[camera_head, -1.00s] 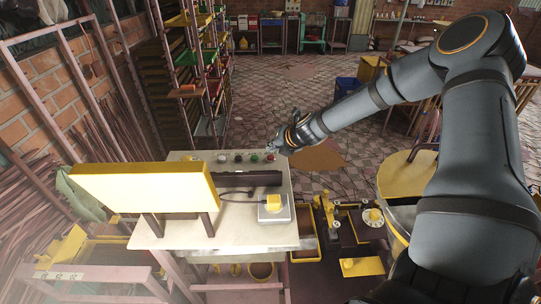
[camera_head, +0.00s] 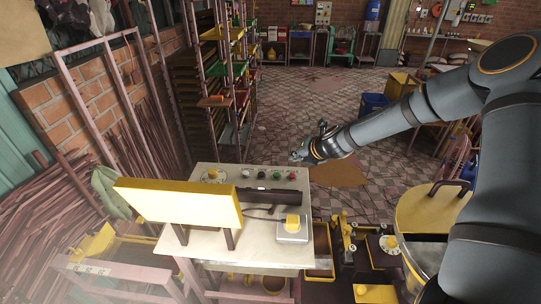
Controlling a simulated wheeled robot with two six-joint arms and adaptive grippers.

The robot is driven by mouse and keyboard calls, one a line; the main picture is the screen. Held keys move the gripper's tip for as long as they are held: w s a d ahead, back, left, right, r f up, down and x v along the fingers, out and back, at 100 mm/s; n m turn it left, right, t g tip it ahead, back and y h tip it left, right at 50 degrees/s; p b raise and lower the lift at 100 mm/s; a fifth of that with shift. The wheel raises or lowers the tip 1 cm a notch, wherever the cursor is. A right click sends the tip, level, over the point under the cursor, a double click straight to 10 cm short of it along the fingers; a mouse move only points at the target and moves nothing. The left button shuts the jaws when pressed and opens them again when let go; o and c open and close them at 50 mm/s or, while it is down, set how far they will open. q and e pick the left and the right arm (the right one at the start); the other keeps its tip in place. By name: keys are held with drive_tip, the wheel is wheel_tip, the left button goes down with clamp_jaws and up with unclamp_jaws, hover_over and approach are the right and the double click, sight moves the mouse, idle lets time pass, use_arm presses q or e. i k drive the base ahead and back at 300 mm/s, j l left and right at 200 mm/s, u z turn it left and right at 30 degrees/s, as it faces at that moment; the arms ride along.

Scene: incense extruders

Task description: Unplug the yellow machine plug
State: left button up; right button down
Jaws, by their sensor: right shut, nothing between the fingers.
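The yellow plug (camera_head: 292,222) sits in a pale socket box (camera_head: 293,236) at the front right of the light machine top (camera_head: 209,245). A dark cable runs from the plug to the left. A dark slotted bar (camera_head: 270,196) lies behind it, and a yellow panel (camera_head: 178,201) stands at the left. My right gripper (camera_head: 296,156) is shut and empty, beyond the back right corner of the machine top, apart from the plug. My left gripper is not in view.
Several coloured knobs (camera_head: 276,175) and a round dial (camera_head: 214,175) line the back of the machine top. A yellow round-lidded vessel (camera_head: 432,207) stands at the right. Tall racks (camera_head: 222,90) stand behind at left. The tiled floor beyond is open.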

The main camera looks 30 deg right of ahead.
sight(292, 222)
drive_tip(key=k+j, duration=1.6)
drive_tip(key=k, duration=0.1)
